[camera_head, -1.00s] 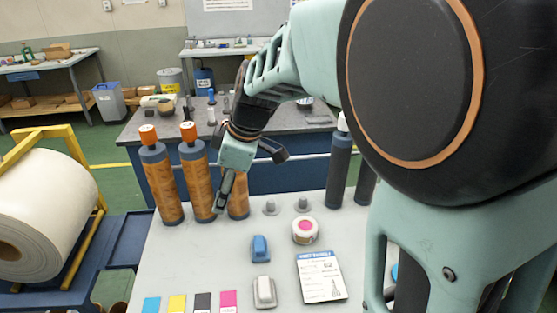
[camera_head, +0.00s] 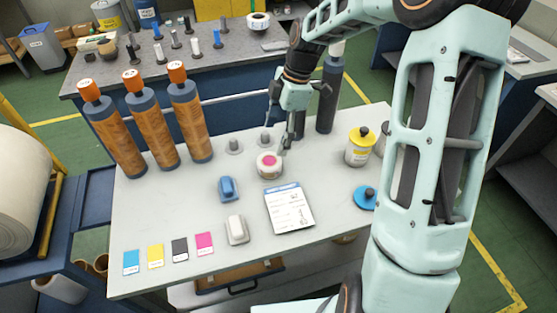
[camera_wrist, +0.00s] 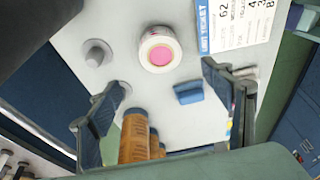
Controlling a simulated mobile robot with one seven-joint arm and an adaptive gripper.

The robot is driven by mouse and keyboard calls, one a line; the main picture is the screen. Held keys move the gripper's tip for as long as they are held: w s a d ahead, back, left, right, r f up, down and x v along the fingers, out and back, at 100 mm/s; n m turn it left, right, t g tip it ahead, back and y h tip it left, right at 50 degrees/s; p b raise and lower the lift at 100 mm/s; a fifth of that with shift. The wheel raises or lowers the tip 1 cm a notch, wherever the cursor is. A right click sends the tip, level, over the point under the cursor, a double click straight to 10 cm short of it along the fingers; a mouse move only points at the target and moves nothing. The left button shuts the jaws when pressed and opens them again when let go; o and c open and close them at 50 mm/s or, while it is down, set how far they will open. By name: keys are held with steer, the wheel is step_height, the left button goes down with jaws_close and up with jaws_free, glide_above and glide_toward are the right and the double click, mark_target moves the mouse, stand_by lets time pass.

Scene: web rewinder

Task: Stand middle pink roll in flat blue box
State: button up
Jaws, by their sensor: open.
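A short white roll with a pink centre (camera_head: 269,165) lies flat on the light grey table. It also shows in the wrist view (camera_wrist: 160,49), pink face toward the camera. It is the only pink-centred roll I can make out. My gripper (camera_head: 279,136) is open and empty, just above and behind this roll. In the wrist view the two fingers (camera_wrist: 158,105) are spread wide, with the roll ahead of them and not held. I cannot make out a flat blue box; a small blue block (camera_head: 228,188) sits left of the roll.
Three tall orange-capped brown cylinders (camera_head: 153,122) stand at the left. Grey pegs (camera_head: 234,146), a printed ticket (camera_head: 289,208), a white block (camera_head: 237,229), colour cards (camera_head: 180,249), a yellow jar (camera_head: 360,147) and a blue disc (camera_head: 366,197) surround the roll.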

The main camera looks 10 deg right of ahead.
steer(key=shift+d+f, duration=0.15)
glide_above(269, 160)
steer(key=d, duration=0.1)
step_height(269, 160, down, 4)
steer(key=shift+w+d+f, duration=0.1)
steer(key=shift+d+f, duration=0.05)
steer(key=shift+f, duration=0.1)
steer(key=shift+p+x, duration=0.7)
steer(key=shift+x, duration=2.25)
steer(key=shift+d, duration=0.1)
steer(key=c, duration=1.4)
steer(key=shift+r, duration=0.15)
steer(key=shift+c, duration=0.2)
